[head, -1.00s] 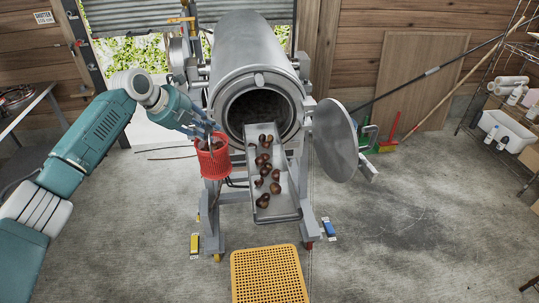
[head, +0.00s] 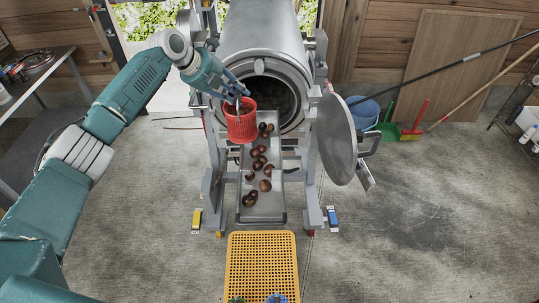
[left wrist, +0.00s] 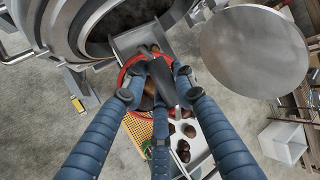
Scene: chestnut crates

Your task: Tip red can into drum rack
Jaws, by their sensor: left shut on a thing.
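The red can (head: 241,127) is a slatted basket with a wide rim. My left gripper (head: 238,98) is shut on it and holds it up at the left side of the drum mouth, over the upper left part of the tray. In the left wrist view the fingers (left wrist: 160,72) cross the can's red rim (left wrist: 128,70), and brown things show inside, partly hidden. The steel drum (head: 258,35) is open at its front, in a grey frame (head: 314,200). A sloping metal tray (head: 264,207) below the mouth holds several chestnuts (head: 258,165). My right gripper is out of view.
The round drum lid (head: 337,140) stands open at the right. A yellow perforated crate (head: 262,258) is on the floor in front. A blue bucket (head: 362,112) and brooms are behind the lid.

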